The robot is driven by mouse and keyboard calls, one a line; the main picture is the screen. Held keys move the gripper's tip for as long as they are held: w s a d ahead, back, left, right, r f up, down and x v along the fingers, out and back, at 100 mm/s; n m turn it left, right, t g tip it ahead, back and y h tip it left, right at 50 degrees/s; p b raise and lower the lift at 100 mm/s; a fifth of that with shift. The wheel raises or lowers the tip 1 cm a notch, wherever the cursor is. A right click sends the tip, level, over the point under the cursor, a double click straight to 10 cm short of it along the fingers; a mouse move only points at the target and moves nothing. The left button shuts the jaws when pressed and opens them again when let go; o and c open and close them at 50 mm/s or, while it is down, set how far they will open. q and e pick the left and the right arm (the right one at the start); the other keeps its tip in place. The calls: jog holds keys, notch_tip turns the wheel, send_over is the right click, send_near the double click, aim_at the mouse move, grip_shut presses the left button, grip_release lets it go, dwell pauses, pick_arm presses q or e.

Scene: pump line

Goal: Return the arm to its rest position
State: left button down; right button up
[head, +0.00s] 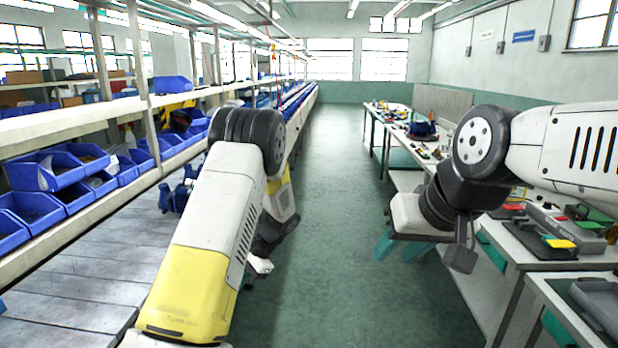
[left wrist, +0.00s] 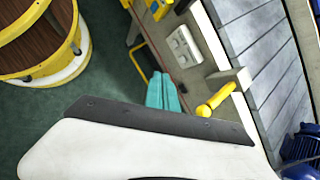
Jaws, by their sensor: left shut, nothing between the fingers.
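My left arm reaches forward over the left side of the aisle in the head view. Its gripper (head: 259,266) is mostly hidden behind the forearm; only a small pale part shows, and it is shut and empty. In the left wrist view a large white part of mine with a dark edge fills the bottom. My right arm is bent at the right in the head view. Its gripper (head: 461,256) points down beside the right-hand benches, seen edge-on, so its opening cannot be made out. I see nothing held in it.
A grey roller line (head: 85,290) runs along the left, with blue bins (head: 42,173) above it and a blue pump (head: 172,197) on it. A workbench (head: 545,262) with tools stands at right. The green aisle floor (head: 335,160) is clear ahead. A yellow-rimmed brown drum (left wrist: 38,40) shows in the left wrist view.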

pick_arm(q)
jog(key=s+d+r+n+t+h, duration=0.25)
jog(key=s+r, duration=0.25)
jog(key=r, duration=0.5)
jog(key=s+d+r+n+t+h, duration=0.15)
jog(key=s+r+h, duration=0.3)
jog(key=r, duration=0.65)
jog(key=s+d+r+n+t+h, duration=0.1)
jog(key=s+r+n+t, duration=0.1)
jog(key=s+r, duration=0.2)
jog(key=s+d+r+n+t+h, duration=0.1)
jog(key=s+r, duration=0.3)
jog(key=s, duration=0.6)
jog(key=shift+d+r+n+t, duration=0.15)
jog(key=shift+d+n+t, duration=0.3)
jog(key=shift+t, duration=0.45)
jog(key=shift+a, duration=0.1)
